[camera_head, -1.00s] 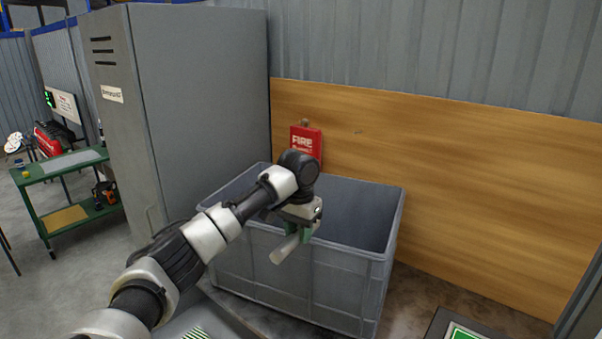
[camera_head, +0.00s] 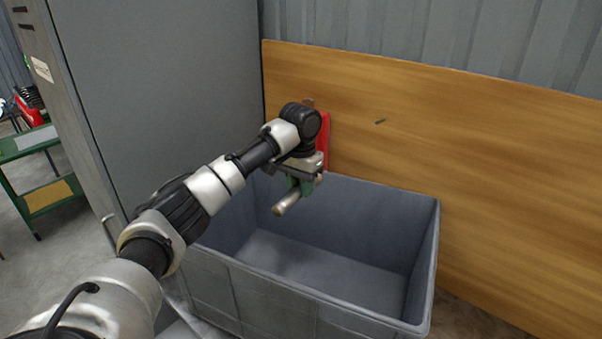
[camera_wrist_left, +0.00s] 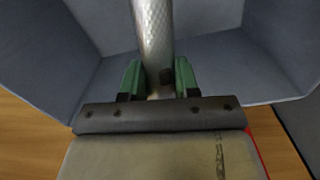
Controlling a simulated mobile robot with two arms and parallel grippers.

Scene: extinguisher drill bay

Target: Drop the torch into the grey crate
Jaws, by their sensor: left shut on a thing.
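The torch (camera_head: 287,204) is a silvery cylinder held in my left gripper (camera_head: 302,187), whose green fingers are shut on it. In the left wrist view the torch (camera_wrist_left: 152,35) sticks out away from the fingers (camera_wrist_left: 160,82), between the two green pads. The grey crate (camera_head: 345,320) is large, open-topped and looks empty inside. My left gripper and the torch are over the crate's opening, towards its back left part. The torch is apart from the crate floor in the head view. My right gripper does not show.
A wooden board (camera_head: 420,130) stands behind the crate. A tall grey cabinet (camera_head: 165,90) stands at the left. A red sign (camera_head: 323,135) is partly hidden behind my left wrist. A green bench (camera_head: 35,175) is at the far left.

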